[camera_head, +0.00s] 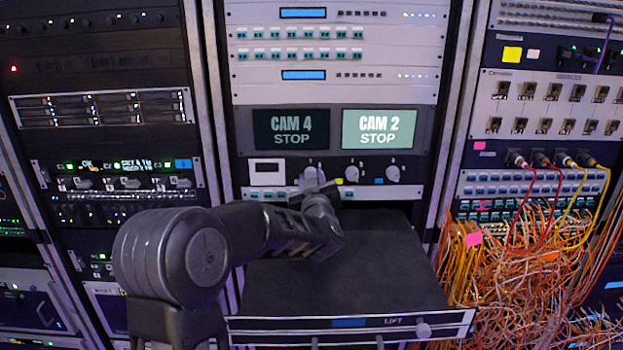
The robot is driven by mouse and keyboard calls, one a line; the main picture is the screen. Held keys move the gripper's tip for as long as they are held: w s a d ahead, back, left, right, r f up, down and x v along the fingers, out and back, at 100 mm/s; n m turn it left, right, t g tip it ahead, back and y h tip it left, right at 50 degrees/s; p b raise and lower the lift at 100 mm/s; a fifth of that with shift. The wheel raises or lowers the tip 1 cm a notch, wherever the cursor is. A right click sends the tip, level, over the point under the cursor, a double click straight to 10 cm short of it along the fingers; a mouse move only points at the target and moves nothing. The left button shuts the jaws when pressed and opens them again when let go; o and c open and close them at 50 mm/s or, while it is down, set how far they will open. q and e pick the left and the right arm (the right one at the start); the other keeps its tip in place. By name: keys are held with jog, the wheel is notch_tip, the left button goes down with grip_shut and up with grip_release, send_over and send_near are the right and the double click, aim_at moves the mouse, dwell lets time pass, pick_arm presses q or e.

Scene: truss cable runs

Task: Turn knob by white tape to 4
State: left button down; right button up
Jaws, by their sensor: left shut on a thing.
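Three pale round knobs sit in a row on a panel under the two screens. The left knob (311,172) is partly hidden by my left gripper (314,185), which is shut on it. The middle knob (352,171) has a yellow tape piece at its lower left. The right knob (393,173) has a blue tape piece at its lower left. White tape by the left knob cannot be made out behind the gripper. The left screen (291,129) reads CAM 4 STOP, dark; the right screen (379,129) reads CAM 2 STOP, lit pale green. My right gripper is not in view.
A dark pulled-out drawer (390,260) marked LIFT juts out under the knob panel, below my left arm. Tangled orange and yellow cables (520,285) hang at the right rack. A white-framed dark window (267,170) is left of the knobs. Equipment racks stand on both sides.

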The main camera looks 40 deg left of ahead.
pick_arm(q)
jog(key=shift+f, duration=0.1)
jog(key=c, duration=1.1)
grip_release()
jog(key=shift+b+v, duration=0.8)
jog(key=shift+v, duration=3.1)
